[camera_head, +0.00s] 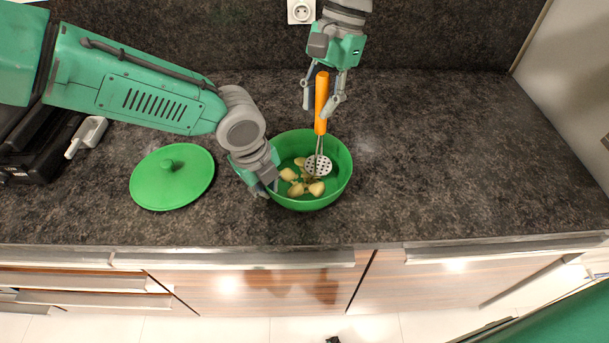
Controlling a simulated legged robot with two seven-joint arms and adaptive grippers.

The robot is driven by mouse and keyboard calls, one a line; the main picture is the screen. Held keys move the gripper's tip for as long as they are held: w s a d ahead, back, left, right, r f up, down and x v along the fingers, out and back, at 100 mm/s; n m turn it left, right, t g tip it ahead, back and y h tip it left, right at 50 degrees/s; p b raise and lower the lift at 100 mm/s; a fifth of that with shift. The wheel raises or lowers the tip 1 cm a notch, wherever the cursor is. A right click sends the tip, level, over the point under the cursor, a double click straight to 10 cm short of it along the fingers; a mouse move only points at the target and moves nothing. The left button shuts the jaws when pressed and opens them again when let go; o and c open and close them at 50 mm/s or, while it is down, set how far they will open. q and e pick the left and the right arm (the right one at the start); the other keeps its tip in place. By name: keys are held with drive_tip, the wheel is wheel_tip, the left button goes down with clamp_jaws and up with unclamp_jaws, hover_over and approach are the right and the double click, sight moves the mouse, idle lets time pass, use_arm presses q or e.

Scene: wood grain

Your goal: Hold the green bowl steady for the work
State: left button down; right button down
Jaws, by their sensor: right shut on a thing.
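The green bowl (340,172) stands on the dark counter with several pale potato-like pieces (297,188) inside. My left gripper (268,188) is at the bowl's left rim, fingers pointing down. Its fingertips are small and partly hidden by the hand, so I cannot tell if they grip the rim. My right gripper (324,103) is above and behind the bowl, shut on the orange handle of a masher (321,120). The masher hangs nearly upright, its perforated metal head (318,166) inside the bowl among the pieces.
A green lid (172,177) with a knob lies on the counter left of the bowl, under my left arm. A black appliance (38,145) and a small white-grey item (87,137) are at the far left. The counter (460,160) right of the bowl is clear.

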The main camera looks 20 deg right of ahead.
sight(318, 123)
drive_tip(key=shift+f, duration=2.05)
drive_tip(key=shift+r, duration=0.1)
idle(0.4)
drive_tip(key=shift+r, duration=1.75)
drive_tip(key=s, duration=0.1)
drive_tip(key=s+a, duration=0.2)
drive_tip(key=shift+s+r, duration=0.15)
drive_tip(key=shift+r, duration=0.1)
